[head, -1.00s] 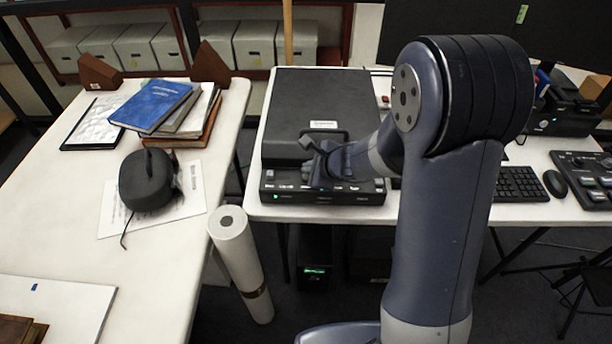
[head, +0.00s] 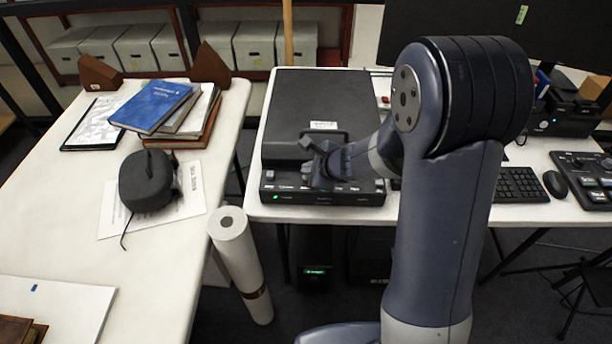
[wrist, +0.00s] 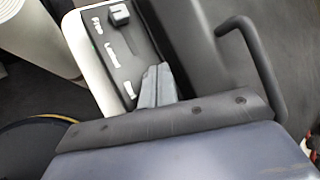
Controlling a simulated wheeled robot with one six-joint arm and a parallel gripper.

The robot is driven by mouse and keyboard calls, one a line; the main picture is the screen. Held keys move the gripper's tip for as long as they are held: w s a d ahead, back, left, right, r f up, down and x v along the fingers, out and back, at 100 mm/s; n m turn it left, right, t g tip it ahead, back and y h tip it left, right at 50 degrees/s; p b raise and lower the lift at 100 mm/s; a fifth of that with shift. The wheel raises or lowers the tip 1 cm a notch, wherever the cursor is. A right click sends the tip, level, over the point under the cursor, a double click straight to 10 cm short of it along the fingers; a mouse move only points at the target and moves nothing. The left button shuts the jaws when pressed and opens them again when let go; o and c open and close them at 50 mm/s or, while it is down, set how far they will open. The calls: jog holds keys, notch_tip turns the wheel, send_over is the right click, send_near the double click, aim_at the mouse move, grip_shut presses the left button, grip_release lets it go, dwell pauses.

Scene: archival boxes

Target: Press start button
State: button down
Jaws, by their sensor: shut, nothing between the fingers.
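The black flatbed scanner (head: 310,100) stands on the white table, lid closed, with a handle on its front. Its front control panel (head: 350,187) carries a row of small light buttons or labels, too small to read, and a green light (head: 277,197) at the left. My gripper (head: 312,168) is shut and empty over the panel, hiding part of it. In the wrist view, the grey fingertips (wrist: 152,84) lie together beside the panel's pale marks (wrist: 111,53); a raised block (wrist: 118,15) sits at its far end. I cannot tell which one is the start button or whether the fingers touch the panel.
The scanner lid's handle (wrist: 262,62) arches close to my fingers. A keyboard (head: 520,184) and mouse (head: 557,184) lie right of my arm. A white paper roll (head: 240,262) stands between the tables. Books (head: 162,105) and a dark rounded device (head: 147,182) occupy the left table.

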jog(key=shift+f, duration=0.15)
dwell(0.5)
jog(key=shift+f+b, duration=0.3)
jog(key=shift+b, duration=0.3)
jog(key=shift+f+b, duration=0.5)
jog(key=shift+b, duration=0.1)
dwell(0.5)
jog(key=shift+r, duration=0.1)
jog(key=shift+r+p, duration=0.75)
jog(key=shift+r, duration=0.1)
jog(key=shift+r+p, duration=2.1)
jog(key=shift+r, duration=0.4)
jog(key=shift+f, duration=0.1)
